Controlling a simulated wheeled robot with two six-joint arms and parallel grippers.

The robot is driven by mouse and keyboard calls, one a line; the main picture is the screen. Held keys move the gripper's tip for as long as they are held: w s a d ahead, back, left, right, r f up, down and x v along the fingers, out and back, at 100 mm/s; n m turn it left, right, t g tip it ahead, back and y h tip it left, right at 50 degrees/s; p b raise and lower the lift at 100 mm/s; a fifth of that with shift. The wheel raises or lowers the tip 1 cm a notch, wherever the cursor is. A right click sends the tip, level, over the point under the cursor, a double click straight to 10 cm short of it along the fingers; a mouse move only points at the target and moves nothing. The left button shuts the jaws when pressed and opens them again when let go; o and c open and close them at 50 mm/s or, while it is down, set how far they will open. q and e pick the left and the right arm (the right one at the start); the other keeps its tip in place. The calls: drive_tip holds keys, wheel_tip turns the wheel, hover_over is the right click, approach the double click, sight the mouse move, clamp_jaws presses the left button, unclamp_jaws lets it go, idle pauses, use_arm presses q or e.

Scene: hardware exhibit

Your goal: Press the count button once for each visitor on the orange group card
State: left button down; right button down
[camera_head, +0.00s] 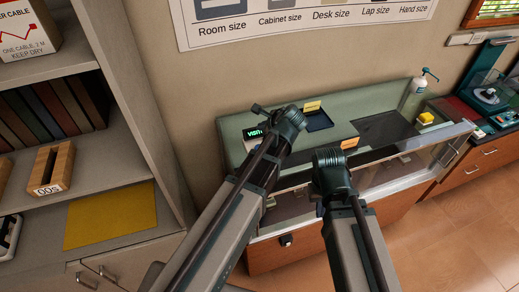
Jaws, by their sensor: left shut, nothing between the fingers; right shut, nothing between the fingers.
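A small counter box with a green lit display (252,133) stands at the left of the green-topped display counter (232,128); the display is partly covered by my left arm and I read only "VISI". I cannot make out the count button. A small orange card (350,143) stands on the counter just above my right wrist; its print is too small to read. My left gripper (262,111) is shut and empty, just above the display in the picture. My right gripper (329,157) is shut and empty over the counter's front, its fingers mostly hidden by the wrist.
A yellow card (312,105) stands by a dark tray (319,121). A pump bottle (420,82) and a yellow block (426,118) are at the counter's right. A shelf unit (150,110) with books (50,108) rises at the left. Wooden floor (470,225) is clear at right.

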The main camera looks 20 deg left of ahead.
use_arm(q)
drive_tip(key=b, duration=0.7)
approach(258, 145)
drive_tip(key=w+a+f, duration=0.2)
drive_tip(key=w+a, duration=0.1)
drive_tip(key=shift+w+a+f, duration=0.2)
drive_tip(key=shift+f, duration=0.2)
idle(0.9)
drive_tip(key=shift+f+b, duration=0.4)
drive_tip(key=shift+f+b, duration=0.4)
drive_tip(key=shift+f, duration=0.05)
idle(0.7)
drive_tip(key=shift+r, duration=0.15)
drive_tip(key=shift+r+p, duration=0.75)
drive_tip(key=shift+p, duration=0.1)
wheel_tip(258, 145, up, 5)
drive_tip(key=p, duration=0.5)
